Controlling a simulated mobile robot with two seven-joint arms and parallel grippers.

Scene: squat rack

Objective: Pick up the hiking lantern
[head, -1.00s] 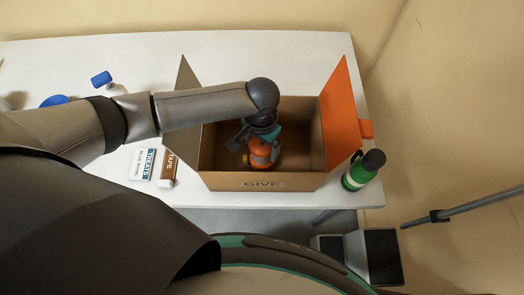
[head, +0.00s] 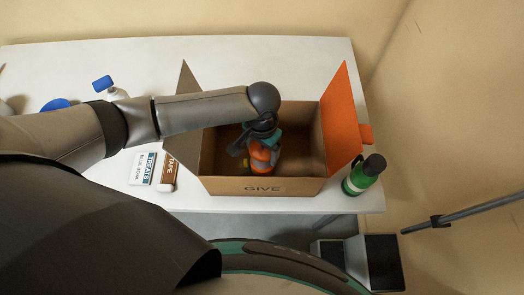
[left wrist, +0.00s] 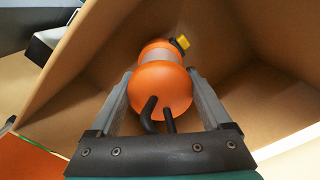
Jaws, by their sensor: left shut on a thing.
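The hiking lantern (head: 260,155) is orange with a grey middle band and a small yellow part. It is inside the open cardboard box (head: 225,186) marked GIVE. My left gripper (head: 256,143) reaches down into the box from above and is shut on the lantern. In the left wrist view, the lantern's round orange top (left wrist: 160,88) with a dark handle sits between the two grey fingers (left wrist: 160,100). The lantern's lower end is partly hidden, and I cannot tell whether it touches the box floor. My right gripper is not in view.
The box stands on a white table (head: 60,85) with flaps raised left and right, the right one orange (head: 342,120). A green bottle (head: 363,175) stands right of it. A TREATS box (head: 143,168), a TAPE box (head: 168,170) and a blue-capped bottle (head: 103,83) are left.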

